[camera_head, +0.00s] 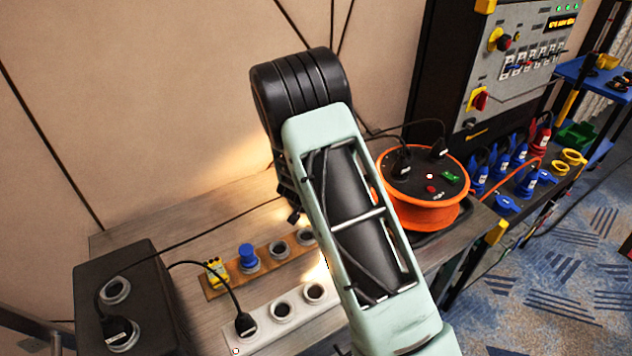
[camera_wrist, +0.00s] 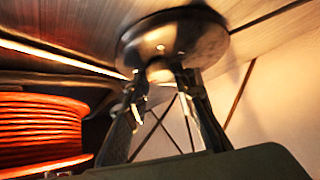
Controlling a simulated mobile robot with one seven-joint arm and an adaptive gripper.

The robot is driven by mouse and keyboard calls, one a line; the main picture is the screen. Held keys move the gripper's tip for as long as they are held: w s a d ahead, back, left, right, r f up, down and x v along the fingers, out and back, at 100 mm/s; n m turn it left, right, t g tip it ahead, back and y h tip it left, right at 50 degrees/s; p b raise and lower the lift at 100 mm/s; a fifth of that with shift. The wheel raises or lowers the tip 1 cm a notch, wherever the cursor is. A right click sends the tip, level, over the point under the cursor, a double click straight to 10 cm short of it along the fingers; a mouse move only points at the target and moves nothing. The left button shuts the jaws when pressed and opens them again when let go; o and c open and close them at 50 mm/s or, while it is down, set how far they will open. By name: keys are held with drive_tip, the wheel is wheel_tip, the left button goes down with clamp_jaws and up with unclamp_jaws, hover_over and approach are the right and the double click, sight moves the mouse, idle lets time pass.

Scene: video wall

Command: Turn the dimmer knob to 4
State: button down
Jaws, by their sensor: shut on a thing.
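My gripper (camera_wrist: 164,80) shows in the wrist view with its two fingers closed around the small metallic middle of a dark round disc (camera_wrist: 195,38). This looks like the dimmer knob on its base, beside the wooden surface. No scale or number is readable on it, so I cannot tell its setting. In the head view my arm covers the knob and my gripper.
An orange cable reel (camera_head: 432,215) stands right of my arm and shows close by in the wrist view (camera_wrist: 40,128). A white socket strip (camera_head: 265,333), a wooden strip (camera_head: 216,287) and a black socket box (camera_head: 150,285) lie left. A control panel (camera_head: 515,45) stands at back right.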

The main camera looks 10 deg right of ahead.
drive_tip(key=shift+f+p, duration=0.1)
drive_tip(key=shift+p, duration=0.4)
drive_tip(key=c, duration=1.6)
unclamp_jaws()
drive_tip(key=shift+v, duration=6.1)
drive_tip(key=shift+w+a, duration=0.2)
drive_tip(key=shift+a, duration=0.05)
